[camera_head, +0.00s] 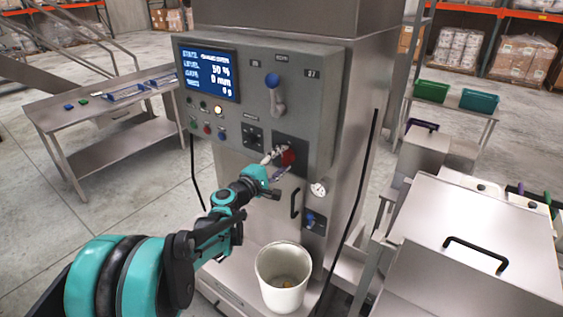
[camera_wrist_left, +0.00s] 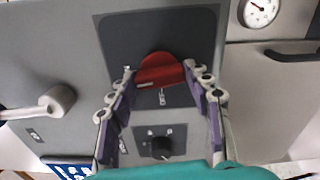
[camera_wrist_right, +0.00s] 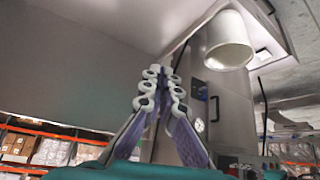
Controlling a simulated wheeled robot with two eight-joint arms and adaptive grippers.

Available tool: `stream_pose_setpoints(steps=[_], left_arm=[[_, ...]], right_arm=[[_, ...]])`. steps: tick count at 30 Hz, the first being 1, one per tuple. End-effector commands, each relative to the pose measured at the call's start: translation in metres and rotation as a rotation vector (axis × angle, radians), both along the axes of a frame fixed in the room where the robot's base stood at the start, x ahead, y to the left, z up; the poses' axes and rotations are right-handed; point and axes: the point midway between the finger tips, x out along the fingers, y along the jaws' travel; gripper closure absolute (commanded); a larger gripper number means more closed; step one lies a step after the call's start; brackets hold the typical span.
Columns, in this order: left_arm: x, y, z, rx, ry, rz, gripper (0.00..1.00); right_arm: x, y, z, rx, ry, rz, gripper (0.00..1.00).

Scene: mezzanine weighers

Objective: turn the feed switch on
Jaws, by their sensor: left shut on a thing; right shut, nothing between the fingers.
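A red rotary switch (camera_head: 287,157) sits on a dark square plate on the front of the grey control cabinet (camera_head: 240,120). It also shows in the left wrist view (camera_wrist_left: 160,70), as a red handle over a small label. My left gripper (camera_head: 276,163) reaches it from the front left, and in the left wrist view its fingers (camera_wrist_left: 165,88) stand on both sides of the red handle, shut on it. My right gripper (camera_wrist_right: 162,85) shows only in the right wrist view, with its fingertips together and nothing between them, away from the panel.
A screen (camera_head: 209,73) and several small buttons are left of the switch; a black knob (camera_head: 253,137) sits close by. A white bucket (camera_head: 283,290) stands below.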

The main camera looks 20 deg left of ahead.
Motion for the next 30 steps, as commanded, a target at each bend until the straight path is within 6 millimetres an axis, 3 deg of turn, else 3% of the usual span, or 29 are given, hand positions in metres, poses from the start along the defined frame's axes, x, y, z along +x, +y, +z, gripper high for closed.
stream_pose_setpoints(steps=[10,26,27,29,30], left_arm=[[0.0,-0.0003,-0.0002,0.124,-0.045,-0.001,0.79],[-0.0001,-0.0006,-0.0003,0.146,-0.052,-0.001,0.79],[-0.0001,-0.0005,-0.0003,0.146,-0.052,-0.001,0.43],[-0.0001,-0.0005,-0.0003,0.145,-0.052,-0.001,0.29],[-0.0001,-0.0004,-0.0002,0.145,-0.052,-0.001,0.29]], right_arm=[[0.0,0.0,-0.0017,0.0,0.0,0.0,1.0],[0.0001,0.0,-0.0018,0.0,0.0,0.0,1.0],[0.0,0.0,-0.0019,0.0,0.0,0.0,1.0],[0.0,0.0,-0.0019,0.0,0.0,0.0,1.0],[0.0001,0.0,-0.0018,0.0,0.0,0.0,1.0]])
